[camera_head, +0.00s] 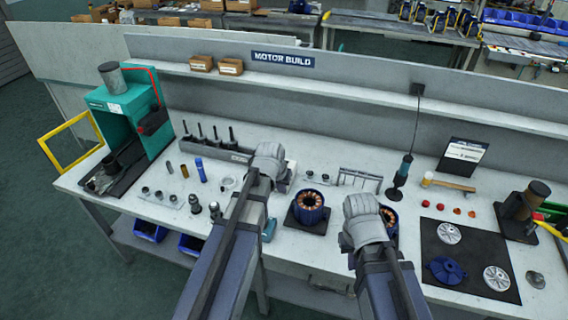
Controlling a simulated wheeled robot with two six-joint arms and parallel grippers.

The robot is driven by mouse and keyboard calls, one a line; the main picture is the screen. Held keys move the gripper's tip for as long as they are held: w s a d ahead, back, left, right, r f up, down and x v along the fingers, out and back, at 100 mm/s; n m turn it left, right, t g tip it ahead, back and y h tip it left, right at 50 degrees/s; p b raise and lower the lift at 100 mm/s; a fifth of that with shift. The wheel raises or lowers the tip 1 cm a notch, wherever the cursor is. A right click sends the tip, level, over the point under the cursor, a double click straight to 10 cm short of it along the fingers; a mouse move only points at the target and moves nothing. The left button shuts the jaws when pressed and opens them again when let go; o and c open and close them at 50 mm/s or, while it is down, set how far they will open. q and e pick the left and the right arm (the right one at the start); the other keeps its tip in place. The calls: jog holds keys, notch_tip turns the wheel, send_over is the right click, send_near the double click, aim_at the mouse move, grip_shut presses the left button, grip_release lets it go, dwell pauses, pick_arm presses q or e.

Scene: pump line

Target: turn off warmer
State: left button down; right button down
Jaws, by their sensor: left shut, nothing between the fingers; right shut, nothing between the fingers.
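No object here is clearly marked as the warmer, and I cannot tell which one it is. A dark unit with an upright cylinder (525,200) stands on a black base at the right edge of the bench. A teal machine (122,115) with a red cable stands at the far left. My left gripper (270,160) is over the middle of the bench, near a dark tool rack (228,153). My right gripper (362,215) is right of a blue motor stator with copper windings (308,207). Both grippers are shut and empty; their fingertips are largely hidden.
A black mat (452,243) holds silver discs and a blue part (446,270). A teal-handled tool (400,178) hangs on a cord. A sign stand (462,158) is behind. Small metal parts stand at left. A second stator partly shows behind my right gripper.

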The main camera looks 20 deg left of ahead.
pick_arm(q)
jog(key=w+a+r+t, duration=0.1)
jog(key=w+a, duration=0.1)
jog(key=w, duration=0.3)
jog(key=w+a+r+t, duration=0.1)
jog(key=w, duration=0.4)
jog(key=shift+w+a+r+t, duration=0.25)
jog(key=shift+w+a+t, duration=0.1)
jog(key=shift+a+t, duration=0.05)
jog(key=shift+f, duration=0.15)
jog(key=b+x, duration=0.9)
jog(key=x, duration=0.1)
jog(key=shift+w+f, duration=0.1)
jog(key=shift+f, duration=0.15)
jog(key=shift+s+f+b, duration=0.15)
jog(key=shift+f+b, duration=0.4)
jog(key=shift+b, duration=0.05)
jog(key=shift+s+f+b, duration=0.2)
jog(key=shift+f+b, duration=0.35)
jog(key=shift+b, duration=0.05)
jog(key=shift+s+f+b, duration=0.15)
jog(key=shift+f+b, duration=0.4)
jog(key=shift+r, duration=0.1)
